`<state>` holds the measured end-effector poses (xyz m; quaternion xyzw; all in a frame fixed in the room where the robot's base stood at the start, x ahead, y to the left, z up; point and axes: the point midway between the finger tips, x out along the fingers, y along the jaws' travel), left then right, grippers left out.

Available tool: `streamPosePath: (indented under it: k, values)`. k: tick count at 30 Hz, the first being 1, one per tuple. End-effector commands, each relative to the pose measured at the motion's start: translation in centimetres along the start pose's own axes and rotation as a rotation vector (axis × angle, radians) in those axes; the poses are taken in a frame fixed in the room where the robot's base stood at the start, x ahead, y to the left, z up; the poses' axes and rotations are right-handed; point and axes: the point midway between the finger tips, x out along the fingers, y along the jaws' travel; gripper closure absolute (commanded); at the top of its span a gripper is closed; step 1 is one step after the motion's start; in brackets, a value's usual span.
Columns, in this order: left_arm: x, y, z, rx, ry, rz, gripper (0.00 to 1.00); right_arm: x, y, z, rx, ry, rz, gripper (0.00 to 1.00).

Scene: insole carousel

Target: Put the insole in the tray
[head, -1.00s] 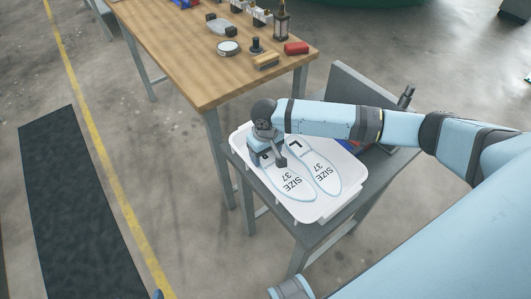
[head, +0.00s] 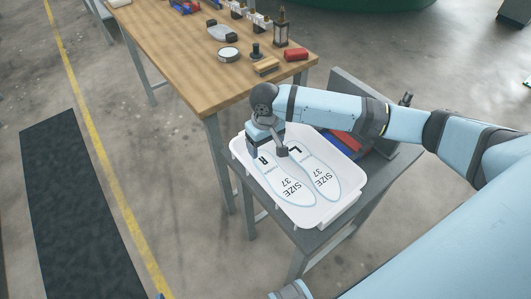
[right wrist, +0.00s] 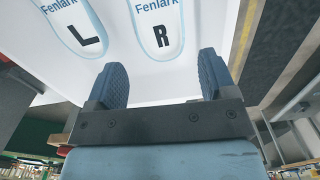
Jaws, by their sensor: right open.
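A white tray (head: 342,207) lies on a small grey table. Two white insole shapes with pale blue edges lie side by side in it, marked R (head: 285,180) and L (head: 318,176), both SIZE 37. I cannot tell whether they are loose or printed. My right gripper (head: 267,148) is open and empty over the far left end of the tray, by the R shape's marked end. In the right wrist view, the R shape (right wrist: 158,22) is beyond the open fingers (right wrist: 160,88), with the L shape (right wrist: 78,28) to its left. My left gripper is out of view.
Red and blue items (head: 350,143) lie behind the tray, near an upright grey panel. A dark mat (head: 70,200) covers floor at left.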

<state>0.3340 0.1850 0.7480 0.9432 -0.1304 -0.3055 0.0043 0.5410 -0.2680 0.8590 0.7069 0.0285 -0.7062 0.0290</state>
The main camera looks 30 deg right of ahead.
Motion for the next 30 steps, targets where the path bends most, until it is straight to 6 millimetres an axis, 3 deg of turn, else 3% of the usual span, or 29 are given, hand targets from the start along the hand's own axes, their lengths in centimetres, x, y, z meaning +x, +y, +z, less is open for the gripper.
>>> streamPosePath:
  k: [3, 9, 30]
  values:
    - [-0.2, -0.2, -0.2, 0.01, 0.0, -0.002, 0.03, -2.6, 0.0, 0.0, 0.0, 0.001, -0.001, 0.23]
    - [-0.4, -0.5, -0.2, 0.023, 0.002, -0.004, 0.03, -4.9, 0.0, 0.0, 0.0, 0.0, 0.0, 0.23]
    - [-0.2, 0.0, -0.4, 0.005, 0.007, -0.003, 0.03, -5.3, 0.0, 0.0, 0.0, -0.001, 0.0, 0.23]
